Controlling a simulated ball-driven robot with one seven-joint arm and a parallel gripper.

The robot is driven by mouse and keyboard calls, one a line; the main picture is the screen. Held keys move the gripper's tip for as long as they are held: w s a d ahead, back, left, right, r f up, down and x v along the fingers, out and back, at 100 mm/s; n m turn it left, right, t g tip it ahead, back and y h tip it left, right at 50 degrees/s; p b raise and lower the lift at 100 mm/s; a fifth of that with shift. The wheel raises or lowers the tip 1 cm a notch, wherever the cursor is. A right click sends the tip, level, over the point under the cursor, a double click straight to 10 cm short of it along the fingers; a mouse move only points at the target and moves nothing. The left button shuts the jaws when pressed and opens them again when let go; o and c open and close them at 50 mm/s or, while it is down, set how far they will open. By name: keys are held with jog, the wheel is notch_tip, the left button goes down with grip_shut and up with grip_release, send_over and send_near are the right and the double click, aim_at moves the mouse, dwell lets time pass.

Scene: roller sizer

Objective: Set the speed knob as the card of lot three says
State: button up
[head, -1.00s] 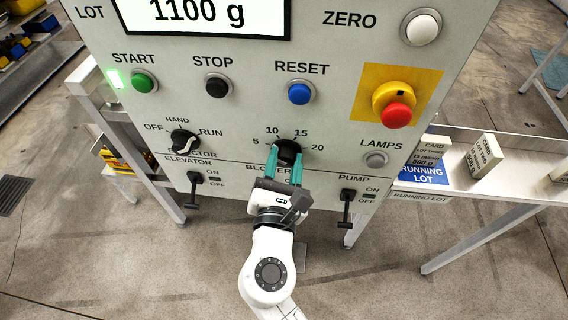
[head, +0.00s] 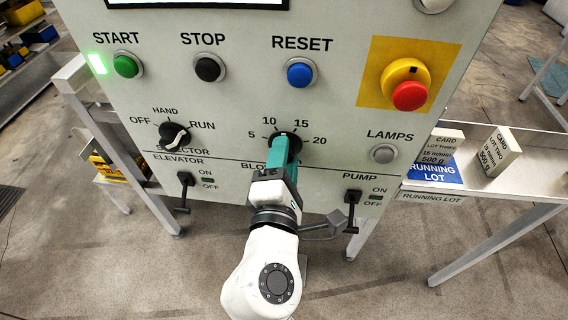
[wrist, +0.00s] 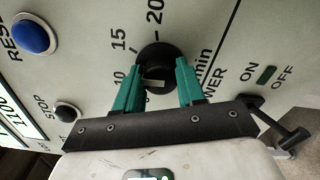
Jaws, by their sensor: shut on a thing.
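The black speed knob (head: 272,143) sits on the panel, inside a printed scale of 5, 10, 15 and 20. My gripper (head: 287,148) reaches it from below, and its green fingers cover much of it. In the wrist view the knob (wrist: 165,62) lies between the two fingers of my gripper (wrist: 158,85), which are shut on it. A pale mark shows on the knob there; I cannot tell which number it points to. The lot three card (head: 437,148) stands at the right on the blue running lot plate; its small print seems to read 15 m/min and 500 g.
Above are the green start (head: 126,66), black stop (head: 209,67) and blue reset (head: 300,72) buttons and a red emergency button (head: 409,95). The selector (head: 175,136) is to the left. Elevator (head: 185,190) and pump (head: 352,210) levers flank my arm. The lot two card (head: 497,152) stands further right.

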jog(key=m+b, duration=0.1)
jog(key=m, duration=0.1)
jog(key=m+b, duration=0.2)
jog(key=m, duration=0.1)
jog(key=shift+f+m+b, duration=0.2)
jog(key=shift+m+b, duration=0.1)
dwell(0.5)
jog(key=o, duration=1.1)
jog(key=shift+c, duration=0.2)
jog(key=shift+r, duration=0.1)
jog(key=s, duration=1)
jog(key=shift+s+a+b, duration=0.15)
jog(key=shift+s+b, duration=0.2)
jog(key=shift+s, duration=0.05)
